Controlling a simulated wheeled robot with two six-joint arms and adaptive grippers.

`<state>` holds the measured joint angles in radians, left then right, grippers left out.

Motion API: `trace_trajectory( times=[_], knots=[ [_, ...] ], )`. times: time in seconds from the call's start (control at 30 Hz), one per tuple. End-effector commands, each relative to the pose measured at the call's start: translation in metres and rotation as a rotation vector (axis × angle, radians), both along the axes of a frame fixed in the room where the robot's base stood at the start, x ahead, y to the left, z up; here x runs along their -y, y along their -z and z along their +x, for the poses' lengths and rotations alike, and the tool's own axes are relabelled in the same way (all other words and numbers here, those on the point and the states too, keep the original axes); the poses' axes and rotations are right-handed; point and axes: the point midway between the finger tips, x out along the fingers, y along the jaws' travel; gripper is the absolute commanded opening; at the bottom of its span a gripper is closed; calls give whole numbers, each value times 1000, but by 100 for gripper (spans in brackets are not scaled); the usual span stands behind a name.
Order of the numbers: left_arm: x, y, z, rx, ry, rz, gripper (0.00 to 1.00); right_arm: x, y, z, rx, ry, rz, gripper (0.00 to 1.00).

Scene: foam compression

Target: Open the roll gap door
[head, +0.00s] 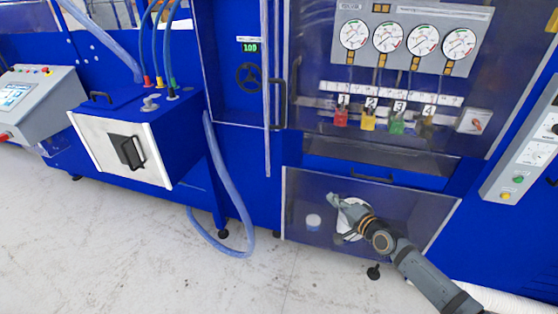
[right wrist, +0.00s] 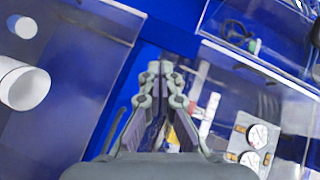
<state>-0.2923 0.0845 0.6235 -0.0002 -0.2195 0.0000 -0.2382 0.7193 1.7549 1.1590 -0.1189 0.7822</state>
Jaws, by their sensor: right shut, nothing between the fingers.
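No label in view reads roll gap door. The panel looks closed. My right gripper (head: 334,198) is in front of the lower clear door (head: 300,190), below and right of that handle, apart from it. In the right wrist view the right gripper (right wrist: 163,72) points towards the blue machine, its fingers together and empty. My left gripper is out of view.
A large clear door (head: 310,75) with pressure gauges and coloured valves is above my right arm; the lower door has a horizontal handle (head: 371,176). A blue box (head: 130,140) and a hose (head: 225,190) are at the left. The floor (head: 110,250) in front is clear.

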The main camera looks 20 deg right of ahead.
Motion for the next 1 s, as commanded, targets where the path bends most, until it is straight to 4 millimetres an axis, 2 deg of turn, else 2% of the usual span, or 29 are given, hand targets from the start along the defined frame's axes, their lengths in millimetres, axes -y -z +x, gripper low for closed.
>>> trace_trajectory(
  times=[0.03, 0.1, 0.2, 0.23, 0.33, 0.57, 0.77, 1.0],
  knots=[
    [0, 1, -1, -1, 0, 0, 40, -22, -40, 3, 46, -47, 87, 0],
    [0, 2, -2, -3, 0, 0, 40, -50, -84, 2, 82, -107, 210, 0],
    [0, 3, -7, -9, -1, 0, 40, -76, -120, -3, 99, -168, 319, 0],
    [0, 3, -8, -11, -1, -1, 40, -81, -126, -5, 102, -178, 339, 0],
    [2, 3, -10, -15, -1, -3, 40, -87, -135, -7, 104, -194, 368, 0],
    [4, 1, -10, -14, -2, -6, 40, -89, -136, 2, 109, -188, 371, 0],
    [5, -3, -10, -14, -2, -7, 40, -101, -137, 31, 110, -188, 375, 0],
    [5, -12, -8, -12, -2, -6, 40, -122, -137, 78, 107, -190, 373, 0]
  ],
)
